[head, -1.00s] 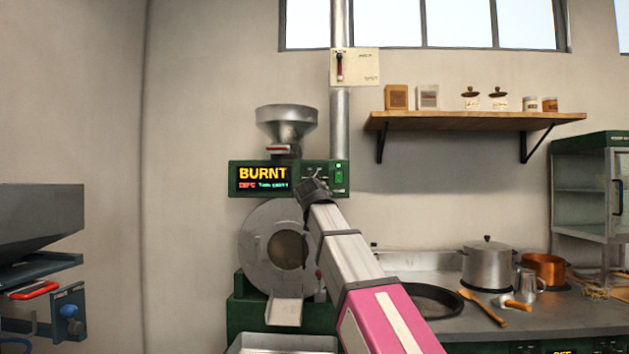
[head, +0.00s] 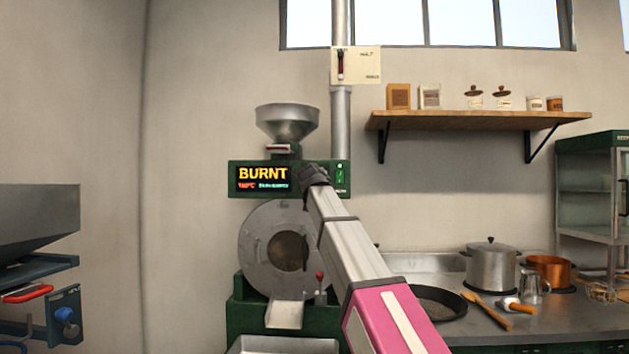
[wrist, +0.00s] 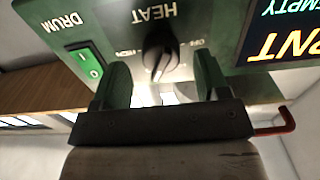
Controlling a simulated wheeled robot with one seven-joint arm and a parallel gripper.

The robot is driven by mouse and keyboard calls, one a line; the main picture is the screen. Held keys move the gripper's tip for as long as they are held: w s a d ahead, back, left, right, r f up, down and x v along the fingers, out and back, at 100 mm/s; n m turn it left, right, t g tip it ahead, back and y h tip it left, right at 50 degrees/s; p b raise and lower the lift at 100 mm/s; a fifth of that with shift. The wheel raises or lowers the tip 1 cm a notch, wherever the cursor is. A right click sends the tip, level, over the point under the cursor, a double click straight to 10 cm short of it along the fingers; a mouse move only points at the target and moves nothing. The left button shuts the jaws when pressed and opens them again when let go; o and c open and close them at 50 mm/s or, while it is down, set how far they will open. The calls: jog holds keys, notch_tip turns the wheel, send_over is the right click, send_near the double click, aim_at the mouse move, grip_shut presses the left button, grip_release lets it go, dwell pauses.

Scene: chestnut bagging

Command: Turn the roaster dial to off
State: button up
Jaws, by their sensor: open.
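The roaster (head: 240,190) stands against the wall with a green control panel. Its display (head: 263,179) reads BURNT in yellow. In the wrist view the black heat dial (wrist: 161,52) sits under the word HEAT, with small markings around it that I cannot fully read. My gripper (wrist: 160,85) is open, its two fingers just below and on either side of the dial, close to the panel. I cannot tell whether they touch it. In the head view my gripper (head: 312,174) covers the dial.
A green drum switch (wrist: 88,63) is beside the dial in the wrist view. The hopper (head: 287,122) is above the panel, the drum (head: 262,225) below. A steel pot (head: 491,266) and a pan (head: 440,302) are on the counter at right.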

jog(key=shift+w, duration=1.05)
jog(key=c, duration=0.9)
